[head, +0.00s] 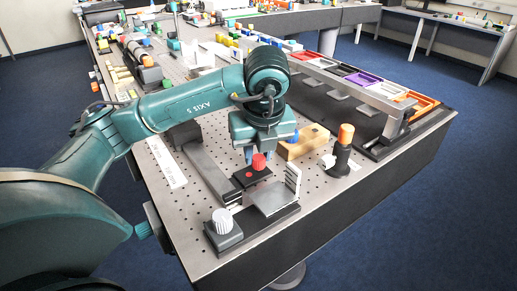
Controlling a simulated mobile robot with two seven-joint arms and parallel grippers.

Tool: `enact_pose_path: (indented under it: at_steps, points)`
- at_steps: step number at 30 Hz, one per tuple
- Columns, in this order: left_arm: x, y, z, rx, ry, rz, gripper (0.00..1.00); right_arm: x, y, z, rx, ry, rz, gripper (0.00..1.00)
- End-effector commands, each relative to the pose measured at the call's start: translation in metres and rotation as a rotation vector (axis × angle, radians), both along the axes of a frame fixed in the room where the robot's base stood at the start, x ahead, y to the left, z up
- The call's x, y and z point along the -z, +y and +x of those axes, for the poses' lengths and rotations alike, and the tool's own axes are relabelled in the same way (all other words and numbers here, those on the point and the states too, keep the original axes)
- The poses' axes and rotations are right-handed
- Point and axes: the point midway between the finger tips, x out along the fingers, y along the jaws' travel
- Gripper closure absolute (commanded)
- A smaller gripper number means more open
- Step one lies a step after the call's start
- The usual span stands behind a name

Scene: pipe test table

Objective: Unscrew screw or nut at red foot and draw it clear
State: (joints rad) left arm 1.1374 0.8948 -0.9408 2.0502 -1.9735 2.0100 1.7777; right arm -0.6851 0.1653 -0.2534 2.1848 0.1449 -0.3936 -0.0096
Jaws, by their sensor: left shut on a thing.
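My left gripper (260,153) points straight down over the near end of the table. Its jaws are shut on a small red knob-like piece (259,162), which shows at the fingertips. Just below is a low dark block with a red top (248,174), likely the red foot. I cannot tell whether the red piece still touches the block. Any thread is too small to see. My right gripper is not in view.
A grey plate (274,198) and a white ribbed knob on a dark block (223,222) stand in front. A wooden block (305,142) and an orange-topped black post (343,146) stand to the right. Coloured trays (362,79) lie behind. The perforated table (318,195) is bare at front right.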

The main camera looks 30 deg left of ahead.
Motion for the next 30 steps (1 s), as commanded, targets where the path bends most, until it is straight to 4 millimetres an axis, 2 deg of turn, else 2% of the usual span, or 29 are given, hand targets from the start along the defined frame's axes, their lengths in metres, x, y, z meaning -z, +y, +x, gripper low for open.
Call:
enact_pose_path:
  at_steps: [21, 30]
  points:
    - [-0.031, 0.0, 0.0, 0.003, 0.001, 0.0, 1.0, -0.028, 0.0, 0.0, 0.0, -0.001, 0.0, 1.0]
    - [-0.033, 0.0, 0.0, 0.003, 0.001, 0.0, 1.0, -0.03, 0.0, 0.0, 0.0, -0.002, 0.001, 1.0]
